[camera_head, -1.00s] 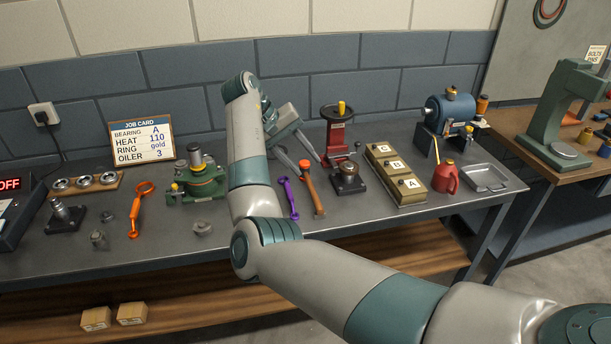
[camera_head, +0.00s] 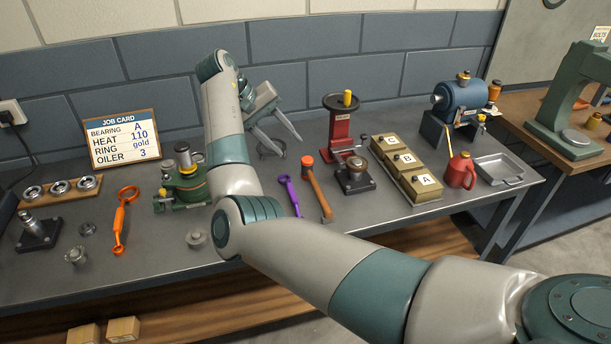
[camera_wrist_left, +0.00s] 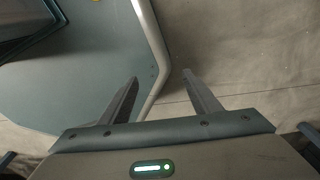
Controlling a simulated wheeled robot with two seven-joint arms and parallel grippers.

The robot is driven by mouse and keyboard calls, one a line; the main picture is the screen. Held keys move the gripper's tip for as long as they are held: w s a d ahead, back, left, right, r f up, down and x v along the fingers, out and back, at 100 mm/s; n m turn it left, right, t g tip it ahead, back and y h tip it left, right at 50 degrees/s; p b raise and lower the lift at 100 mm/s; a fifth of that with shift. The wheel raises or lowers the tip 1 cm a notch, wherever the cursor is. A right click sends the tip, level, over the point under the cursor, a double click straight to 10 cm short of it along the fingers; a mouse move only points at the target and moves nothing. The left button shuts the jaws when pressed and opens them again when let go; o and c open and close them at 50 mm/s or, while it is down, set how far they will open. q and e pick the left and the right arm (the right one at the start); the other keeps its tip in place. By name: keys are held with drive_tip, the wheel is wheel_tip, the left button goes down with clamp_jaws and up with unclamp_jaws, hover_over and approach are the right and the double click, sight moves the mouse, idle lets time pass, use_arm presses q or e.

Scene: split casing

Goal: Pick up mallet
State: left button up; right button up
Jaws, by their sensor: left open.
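The mallet (camera_head: 317,188) lies on the bench in the head view, right of the purple wrench. It has an orange head at the far end and a brown handle pointing toward the front edge. My right gripper (camera_head: 291,147) is open and empty, its two fingers apart, just behind and left of the mallet head and not touching it. My left gripper (camera_wrist_left: 160,78) is open and empty in the left wrist view, above bare floor and a teal surface. It is not in the head view.
A purple wrench (camera_head: 289,196) lies close left of the mallet. A small dark stand (camera_head: 355,178) and a red press (camera_head: 341,130) stand to its right and behind. A green device (camera_head: 183,187) and an orange wrench (camera_head: 123,220) are farther left.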

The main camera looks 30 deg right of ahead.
use_arm(q)
drive_tip(key=w+f+b, duration=0.3)
drive_tip(key=f+b, duration=0.3)
drive_tip(key=shift+w+d+f+t, duration=0.15)
drive_tip(key=shift+d+f+t, duration=0.05)
drive_tip(key=shift+d+t, duration=0.25)
use_arm(e)
wheel_tip(320, 180, down, 7)
drive_tip(key=shift+w+r, duration=0.2)
drive_tip(key=shift+w, duration=0.1)
drive_tip(key=shift+d+f, duration=0.1)
drive_tip(key=p, duration=0.3)
approach(317, 189)
wheel_tip(317, 189, down, 2)
drive_tip(key=s, duration=0.2)
use_arm(q)
drive_tip(key=shift+g, duration=0.55)
drive_tip(key=shift+s+a+r, duration=0.35)
drive_tip(key=shift+s+r, duration=0.4)
drive_tip(key=shift+s, duration=0.1)
drive_tip(key=shift+s+a+r, duration=0.3)
drive_tip(key=shift+s+r, duration=0.45)
drive_tip(key=shift+s, duration=0.1)
use_arm(e)
drive_tip(key=shift+x, duration=1)
drive_tip(key=shift+d, duration=0.15)
